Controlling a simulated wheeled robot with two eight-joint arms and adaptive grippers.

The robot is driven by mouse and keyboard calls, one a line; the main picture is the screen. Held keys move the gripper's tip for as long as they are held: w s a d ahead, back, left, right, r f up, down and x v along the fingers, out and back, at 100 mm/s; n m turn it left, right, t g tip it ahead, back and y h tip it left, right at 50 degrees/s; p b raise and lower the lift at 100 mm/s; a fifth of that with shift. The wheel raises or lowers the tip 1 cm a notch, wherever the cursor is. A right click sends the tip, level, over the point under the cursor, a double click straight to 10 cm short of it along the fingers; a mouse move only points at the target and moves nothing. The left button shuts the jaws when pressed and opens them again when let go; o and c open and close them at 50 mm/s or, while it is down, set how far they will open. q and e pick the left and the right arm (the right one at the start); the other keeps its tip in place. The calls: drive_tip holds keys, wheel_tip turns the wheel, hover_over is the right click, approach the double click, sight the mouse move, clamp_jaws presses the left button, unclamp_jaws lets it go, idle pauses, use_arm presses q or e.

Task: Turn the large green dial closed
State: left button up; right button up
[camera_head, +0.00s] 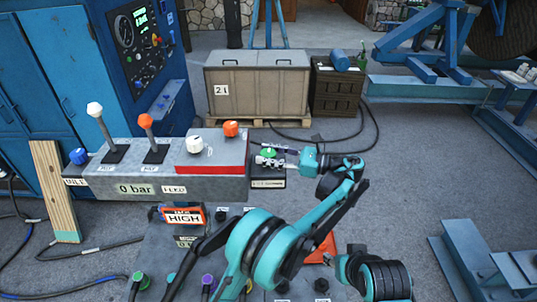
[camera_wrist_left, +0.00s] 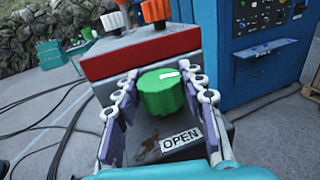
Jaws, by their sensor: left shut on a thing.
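The large green dial (camera_head: 268,153) sits at the right end of the grey control panel. In the left wrist view the green dial (camera_wrist_left: 162,94) is upright, with a white mark on its top pointing right. A label reading OPEN (camera_wrist_left: 181,138) is on the panel beside it. My left gripper (camera_head: 272,154) reaches in from the right, its fingers on either side of the dial. In the left wrist view my left gripper (camera_wrist_left: 160,78) is shut on the dial.
White (camera_head: 194,144) and orange (camera_head: 231,129) knobs stand on the red-edged box left of the dial. Two levers (camera_head: 150,140) are further left. A sign reading HIGH (camera_head: 183,216) is below the panel. A crate (camera_head: 257,85) and cables (camera_head: 365,125) lie behind.

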sight(268, 152)
idle(0.5)
use_arm(q)
drive_tip(key=o, duration=1.2)
drive_tip(key=shift+a, duration=0.1)
drive_tip(key=shift+r, duration=0.1)
wheel_tip(268, 152, up, 10)
drive_tip(key=shift+f, duration=0.1)
